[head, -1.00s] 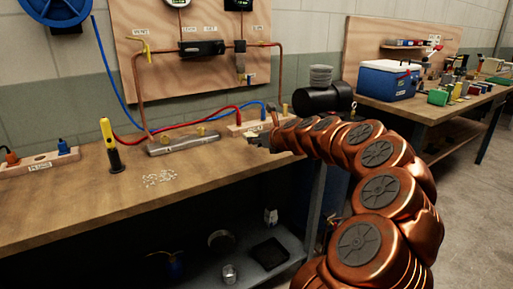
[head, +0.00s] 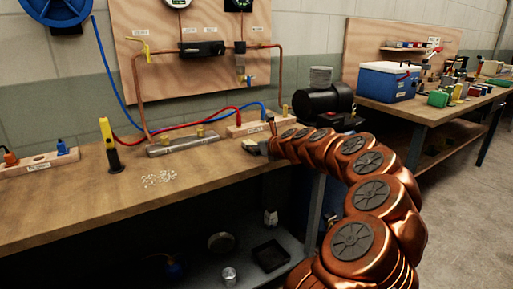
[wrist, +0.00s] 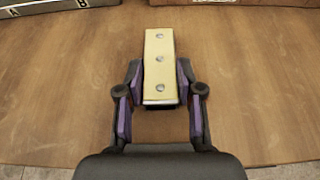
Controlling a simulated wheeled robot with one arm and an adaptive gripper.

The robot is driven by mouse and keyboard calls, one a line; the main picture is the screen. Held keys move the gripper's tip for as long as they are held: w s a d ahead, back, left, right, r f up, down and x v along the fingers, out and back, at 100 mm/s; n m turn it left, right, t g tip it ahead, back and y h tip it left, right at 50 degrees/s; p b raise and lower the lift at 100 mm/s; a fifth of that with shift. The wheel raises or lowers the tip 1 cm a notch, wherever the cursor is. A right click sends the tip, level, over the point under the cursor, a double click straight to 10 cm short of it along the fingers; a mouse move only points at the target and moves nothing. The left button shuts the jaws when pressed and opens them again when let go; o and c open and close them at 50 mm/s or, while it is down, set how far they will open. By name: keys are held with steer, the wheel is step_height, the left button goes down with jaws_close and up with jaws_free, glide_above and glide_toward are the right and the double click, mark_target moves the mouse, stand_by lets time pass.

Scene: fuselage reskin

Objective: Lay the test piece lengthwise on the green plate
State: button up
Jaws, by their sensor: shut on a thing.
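The test piece appears to be a pale yellow strip with three round metal fasteners along it, seen in the wrist view (wrist: 159,58). My gripper (wrist: 159,84) is shut on its near end, one finger along each side, and its length points away from the wrist. Wood bench top lies beneath it; I cannot tell whether it touches. In the head view my gripper (head: 257,148) is small and dark at the bench's right end, and the piece is hard to make out there.
The wooden bench (head: 60,205) holds a grey metal bar (head: 183,144), a yellow-and-black tool (head: 109,145), white bits (head: 158,179) and a socket block (head: 247,128). A second table on the right carries a blue cooler (head: 389,82) and green containers (head: 438,98). The bench's front middle is clear.

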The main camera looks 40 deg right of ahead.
steer(key=o, duration=1.2)
steer(key=shift+f, duration=0.1)
steer(key=shift+s+r, duration=0.25)
steer(key=shift+r, duration=0.05)
steer(key=shift+p+v, duration=0.6)
steer(key=shift+v, duration=5.15)
